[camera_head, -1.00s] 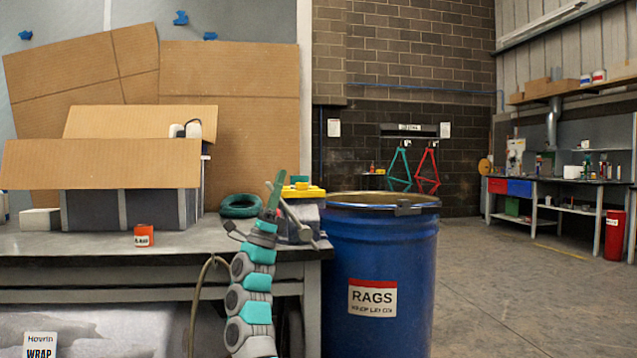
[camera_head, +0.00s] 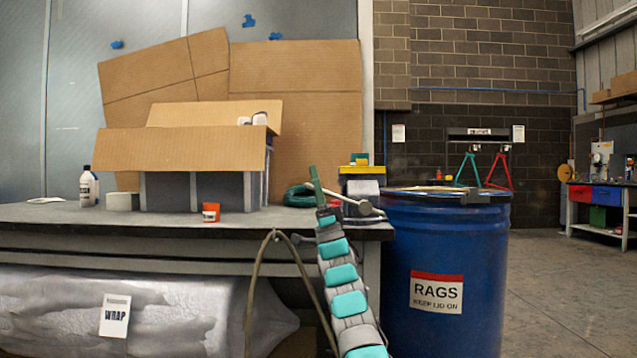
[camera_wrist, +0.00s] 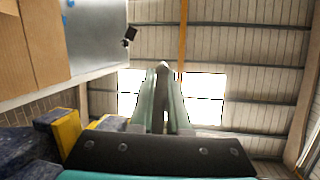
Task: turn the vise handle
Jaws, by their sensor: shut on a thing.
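The vise (camera_head: 362,186) stands at the right end of the workbench, dark grey with a yellow top. Its pale grey handle (camera_head: 350,198) slopes from upper left down to lower right across the vise front, with a round hub on it. My gripper (camera_head: 316,182) points up at the handle's upper left end, its green fingers shut on it. In the wrist view the two fingers (camera_wrist: 162,95) stand close together with a grey piece between them. The vise's yellow part (camera_wrist: 65,125) shows at lower left there. The exact grip point is too small to tell.
A blue rags drum (camera_head: 445,250) stands close to the right of the workbench (camera_head: 150,218). On the bench are a cardboard-topped box (camera_head: 180,157), an orange can (camera_head: 211,212), a green coil (camera_head: 300,196) and a white bottle (camera_head: 88,187). The floor at right is clear.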

